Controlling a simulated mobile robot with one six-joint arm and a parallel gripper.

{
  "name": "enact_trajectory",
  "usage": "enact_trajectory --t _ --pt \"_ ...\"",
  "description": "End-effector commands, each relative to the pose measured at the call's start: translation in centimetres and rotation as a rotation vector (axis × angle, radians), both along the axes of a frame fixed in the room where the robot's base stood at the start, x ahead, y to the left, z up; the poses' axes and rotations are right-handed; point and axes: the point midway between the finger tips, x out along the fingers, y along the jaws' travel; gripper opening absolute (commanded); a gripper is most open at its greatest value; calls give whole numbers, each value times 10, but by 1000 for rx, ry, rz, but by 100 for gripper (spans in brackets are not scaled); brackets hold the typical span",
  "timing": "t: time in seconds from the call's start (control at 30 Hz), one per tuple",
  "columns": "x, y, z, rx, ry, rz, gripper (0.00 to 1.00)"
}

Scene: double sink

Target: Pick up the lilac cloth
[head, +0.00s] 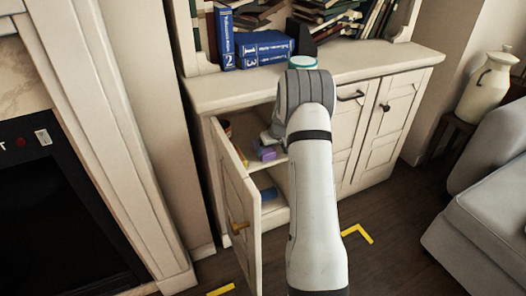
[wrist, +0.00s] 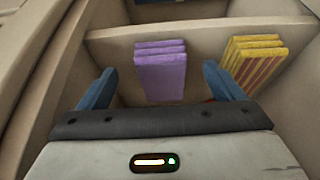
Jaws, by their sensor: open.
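The lilac cloth (wrist: 161,72) is a folded stack on a shelf inside the open cabinet. In the wrist view it stands in the middle, between and beyond my two fingertips. It also shows as a small purple patch in the head view (head: 266,153), inside the cabinet. My gripper (wrist: 160,88) is open, with its blue fingers spread on either side of the cloth and nothing between them. In the head view my gripper is mostly hidden behind my arm.
A yellow and red striped folded cloth (wrist: 254,62) lies right of the lilac one. The open cabinet door (head: 238,205) stands left of my arm. A blue item (head: 269,193) is on the lower shelf. Blue books (head: 262,48) stand on the countertop (head: 235,90).

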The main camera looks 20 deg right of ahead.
Motion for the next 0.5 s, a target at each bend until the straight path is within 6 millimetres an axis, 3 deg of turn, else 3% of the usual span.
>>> enact_trajectory --t 0.3,0.5 --pt "17 1 -42 1 1 1 87" --pt "19 2 -44 0 0 1 87"
